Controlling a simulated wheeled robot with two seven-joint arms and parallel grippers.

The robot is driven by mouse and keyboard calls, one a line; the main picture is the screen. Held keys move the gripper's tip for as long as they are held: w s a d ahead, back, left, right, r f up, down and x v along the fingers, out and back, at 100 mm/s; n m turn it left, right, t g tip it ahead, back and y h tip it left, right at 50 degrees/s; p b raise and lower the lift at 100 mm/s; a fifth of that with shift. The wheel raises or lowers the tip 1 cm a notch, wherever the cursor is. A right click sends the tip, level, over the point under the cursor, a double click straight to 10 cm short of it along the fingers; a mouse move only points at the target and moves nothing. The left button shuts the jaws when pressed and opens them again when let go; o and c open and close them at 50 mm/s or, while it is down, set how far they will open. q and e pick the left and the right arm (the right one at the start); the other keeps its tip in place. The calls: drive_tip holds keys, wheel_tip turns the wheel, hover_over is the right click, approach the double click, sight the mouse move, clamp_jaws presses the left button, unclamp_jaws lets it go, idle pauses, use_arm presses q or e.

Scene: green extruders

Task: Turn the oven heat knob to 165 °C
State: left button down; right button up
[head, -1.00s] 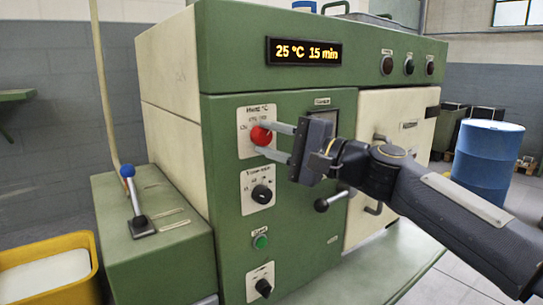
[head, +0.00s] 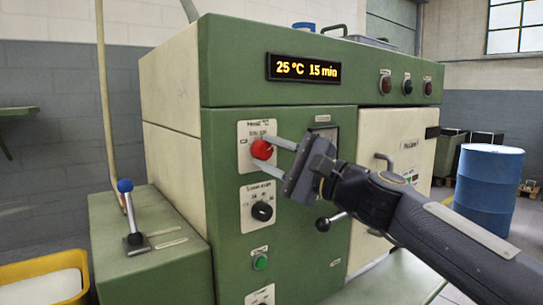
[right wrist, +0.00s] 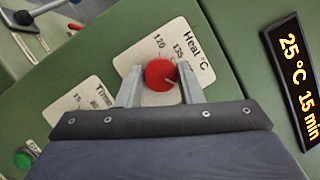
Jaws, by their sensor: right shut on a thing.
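The red heat knob (head: 262,149) sits on a white dial plate (head: 246,159) on the green oven front. My right gripper (head: 268,152) is shut on the knob, with one finger on each side of it. The right wrist view also shows the red knob (right wrist: 160,75) between the two fingers (right wrist: 158,82), and the dial marks 120 and 135 near it; the other marks are hidden or too small. The display (head: 304,68) reads 25 °C 15 min. My left gripper is not in view.
Below the heat knob are a black timer knob (head: 262,211) and a green button (head: 260,262). A black-ended lever (head: 323,224) sticks out below my right gripper. A blue-topped lever (head: 125,186) stands at left, a blue barrel (head: 487,190) at right.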

drive_tip(key=o, duration=1)
drive_tip(key=shift+c, duration=0.2)
drive_tip(key=shift+d, duration=0.1)
drive_tip(key=shift+s+d+f, duration=0.2)
drive_tip(key=shift+d, duration=0.1)
drive_tip(key=b+v, duration=0.1)
drive_tip(key=v, duration=0.6)
drive_tip(key=shift+b, duration=0.4)
drive_tip(key=shift+s+a, duration=0.1)
